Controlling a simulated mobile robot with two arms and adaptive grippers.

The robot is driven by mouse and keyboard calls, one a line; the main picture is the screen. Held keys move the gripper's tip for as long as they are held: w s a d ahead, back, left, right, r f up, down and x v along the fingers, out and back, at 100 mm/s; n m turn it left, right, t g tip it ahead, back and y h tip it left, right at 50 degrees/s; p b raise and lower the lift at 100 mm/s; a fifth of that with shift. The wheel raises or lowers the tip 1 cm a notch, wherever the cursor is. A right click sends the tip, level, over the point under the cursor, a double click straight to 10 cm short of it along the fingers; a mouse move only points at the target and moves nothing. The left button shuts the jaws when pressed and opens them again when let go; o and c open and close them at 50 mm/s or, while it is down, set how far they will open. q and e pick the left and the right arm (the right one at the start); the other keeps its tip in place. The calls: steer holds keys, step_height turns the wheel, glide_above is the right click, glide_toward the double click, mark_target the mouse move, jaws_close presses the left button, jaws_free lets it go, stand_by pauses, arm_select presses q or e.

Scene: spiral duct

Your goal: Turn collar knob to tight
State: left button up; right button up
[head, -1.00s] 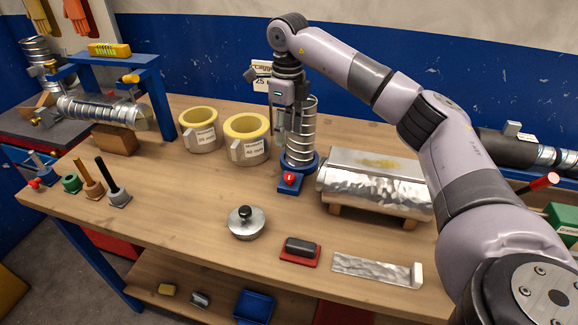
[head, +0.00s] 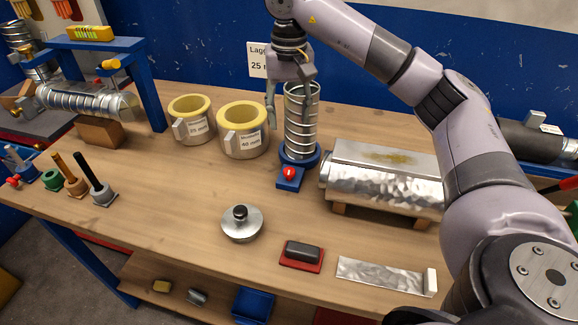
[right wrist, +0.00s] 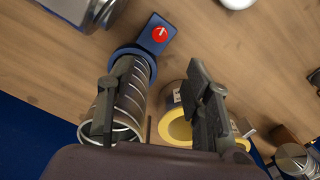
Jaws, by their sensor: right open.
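The spiral duct (head: 301,125) stands upright in a blue collar (head: 312,156) on the table. A red knob (head: 289,174) with a white mark sits on the collar's blue plate, on the near side. The knob also shows in the right wrist view (right wrist: 160,34). My right gripper (head: 289,104) is open and empty, pointing down around the upper duct in the head view, above the knob. In the right wrist view, one finger overlaps the duct and the other is to its right; contact cannot be told. My left gripper is not in view.
Two yellow-lined rings (head: 241,133) stand left of the duct, and a shiny metal-clad block (head: 385,185) stands right of it. A round metal lid (head: 241,224) and a dark block on a red base (head: 302,252) lie in front. Bare table lies between the knob and lid.

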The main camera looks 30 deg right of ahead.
mark_target(289, 170)
step_height(289, 170, down, 16)
steer(key=shift+f+p, duration=0.1)
steer(key=shift+p, duration=1.1)
steer(key=shift+c, duration=0.5)
jaws_close()
